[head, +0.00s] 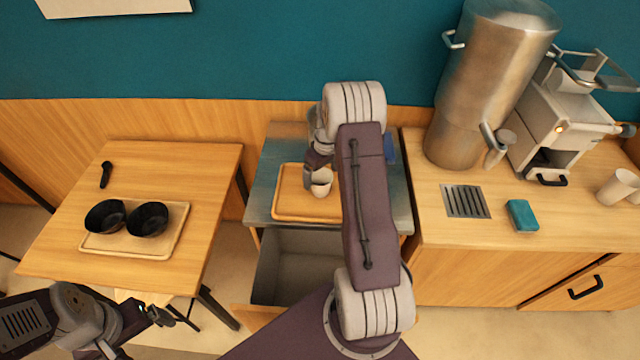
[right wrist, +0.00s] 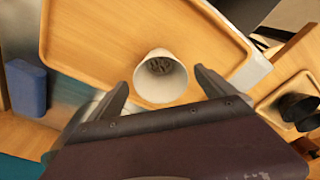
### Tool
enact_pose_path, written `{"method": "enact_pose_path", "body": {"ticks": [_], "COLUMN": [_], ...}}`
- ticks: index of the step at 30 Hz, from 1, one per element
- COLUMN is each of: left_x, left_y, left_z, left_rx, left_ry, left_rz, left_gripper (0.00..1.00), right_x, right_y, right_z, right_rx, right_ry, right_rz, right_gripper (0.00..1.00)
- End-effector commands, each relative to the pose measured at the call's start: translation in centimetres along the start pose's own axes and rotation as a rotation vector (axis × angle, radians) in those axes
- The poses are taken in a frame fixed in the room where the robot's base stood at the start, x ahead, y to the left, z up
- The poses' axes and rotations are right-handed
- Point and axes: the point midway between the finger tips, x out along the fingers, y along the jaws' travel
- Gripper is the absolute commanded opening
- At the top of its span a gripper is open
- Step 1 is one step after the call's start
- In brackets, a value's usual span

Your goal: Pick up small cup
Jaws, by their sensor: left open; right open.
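A small white cup (head: 321,182) stands on a wooden tray (head: 290,207) on the middle counter. In the right wrist view the small cup (right wrist: 160,77) shows dark contents inside. My right gripper (right wrist: 163,88) is open, with one finger on each side of the cup. In the head view the right gripper (head: 316,180) is at the cup, partly hidden by my own arm. My left gripper (head: 165,318) is open and empty at the lower left, in front of the left table.
Two black bowls (head: 148,219) sit on a tray (head: 170,249) on the left table. An open drawer (head: 290,262) lies below the middle counter. The right counter holds a steel dispenser (head: 490,80), a coffee machine (head: 560,120), a teal sponge (head: 522,215) and white cups (head: 617,186).

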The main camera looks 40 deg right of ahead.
Motion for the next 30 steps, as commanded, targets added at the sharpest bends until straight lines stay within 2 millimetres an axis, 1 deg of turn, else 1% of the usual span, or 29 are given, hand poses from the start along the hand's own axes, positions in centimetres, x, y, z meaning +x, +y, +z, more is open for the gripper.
{"method": "enact_pose_path", "body": {"ticks": [3, 6, 7, 10, 15, 17, 18, 20, 21, 22, 30], "left_x": [-1.0, -1.2, -1.2, -1.2, -1.1, -1.1, -1.1, -1.1, -1.1, -1.1, -1.1], "left_y": [0.0, 0.0, 0.0, 0.0, 0.0, 0.0, 0.0, 0.0, 0.0, 0.0, 0.0], "left_z": [-0.1, -0.1, -0.1, -0.1, -0.1, -0.1, -0.1, -0.1, -0.1, -0.1, -0.1], "left_rx": [0.000, 0.000, 0.000, 0.000, 0.000, 0.000, 0.000, 0.000, 0.000, 0.000, 0.000], "left_ry": [0.000, 0.000, 0.000, 0.000, 0.000, 0.000, 0.000, 0.000, 0.000, 0.000, 0.000], "left_rz": [0.000, 0.000, 0.000, 0.000, 0.000, 0.000, 0.000, 0.000, 0.000, 0.000, 0.000], "left_gripper": [0.90, 0.90, 0.90, 0.90, 0.90, 0.90, 0.90, 0.90, 0.90, 0.90, 0.90], "right_x": [2.0, 3.8, 4.1, 4.7, 4.7, 4.7, 4.7, 4.7, 4.7, 4.7, 4.7], "right_y": [-0.2, -0.2, -0.2, -0.1, -0.1, -0.1, -0.1, -0.1, -0.1, -0.1, -0.1], "right_z": [-0.1, -0.2, -0.2, -0.2, -0.3, -0.3, -0.3, -0.2, -0.2, -0.2, -0.2], "right_rx": [-0.001, -0.001, -0.001, -0.001, -0.001, -0.001, -0.001, -0.001, -0.001, -0.001, -0.001], "right_ry": [-0.006, -0.004, -0.004, -0.002, -0.001, -0.001, -0.001, -0.001, -0.001, -0.001, -0.001], "right_rz": [-0.004, -0.003, -0.002, -0.001, 0.000, -0.001, -0.001, -0.001, -0.001, -0.001, -0.001], "right_gripper": [0.94, 0.94, 0.94, 0.94, 0.94, 0.78, 0.67, 0.50, 0.39, 0.31, 0.30]}}
